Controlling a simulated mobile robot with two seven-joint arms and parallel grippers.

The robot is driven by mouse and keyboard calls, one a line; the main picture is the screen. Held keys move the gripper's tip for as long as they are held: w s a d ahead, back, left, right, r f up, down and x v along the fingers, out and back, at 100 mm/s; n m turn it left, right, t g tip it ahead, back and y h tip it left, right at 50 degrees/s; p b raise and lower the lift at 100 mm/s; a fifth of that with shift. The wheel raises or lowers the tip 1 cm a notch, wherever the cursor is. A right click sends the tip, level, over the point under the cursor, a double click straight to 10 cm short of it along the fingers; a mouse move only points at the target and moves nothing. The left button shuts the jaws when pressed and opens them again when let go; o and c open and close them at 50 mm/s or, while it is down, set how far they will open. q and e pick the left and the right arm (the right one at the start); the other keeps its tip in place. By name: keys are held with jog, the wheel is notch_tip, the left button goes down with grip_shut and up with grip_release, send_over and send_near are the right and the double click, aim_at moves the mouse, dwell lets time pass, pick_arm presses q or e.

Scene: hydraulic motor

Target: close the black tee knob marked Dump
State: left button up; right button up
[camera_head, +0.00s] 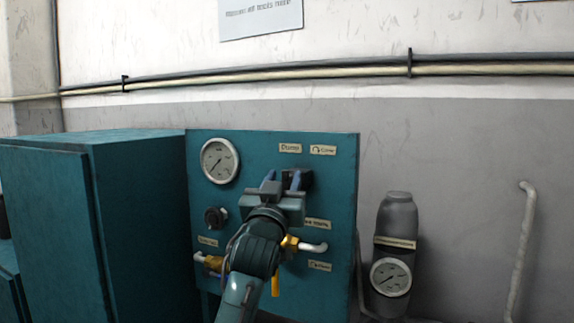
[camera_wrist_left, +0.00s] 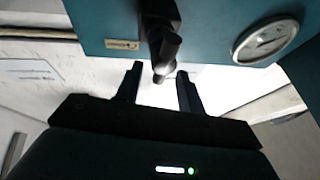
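The black tee knob (camera_head: 306,180) sits on the teal panel below the label reading Dump (camera_head: 290,148). It is mostly hidden behind my left gripper (camera_head: 282,180) in the head view. In the left wrist view the knob (camera_wrist_left: 161,30) comes down from the top, and its end lies between the two fingertips of my left gripper (camera_wrist_left: 158,84). The fingers are apart, with a visible gap on each side of the knob's end. I cannot tell whether they touch it. My right gripper is not in view.
A round gauge (camera_head: 220,161) and a dark round knob (camera_head: 215,217) are on the panel's left. Yellow-handled valves with pipes (camera_head: 312,247) are lower down. A teal cabinet (camera_head: 140,220) stands left, and a grey cylinder with a gauge (camera_head: 397,215) right.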

aim_at(286, 179)
pick_arm(q)
jog(key=shift+p+x, duration=0.4)
jog(key=shift+x, duration=1.45)
jog(key=shift+f, duration=0.1)
grip_shut()
jog(key=shift+s+d+m+g+h, duration=0.1)
jog(key=shift+d+m+g+h, duration=0.1)
jog(key=shift+m+h, duration=0.7)
jog(key=shift+d+m+g+h, duration=0.15)
jog(key=shift+m+h, duration=0.25)
jog(key=shift+m, duration=0.9)
grip_release()
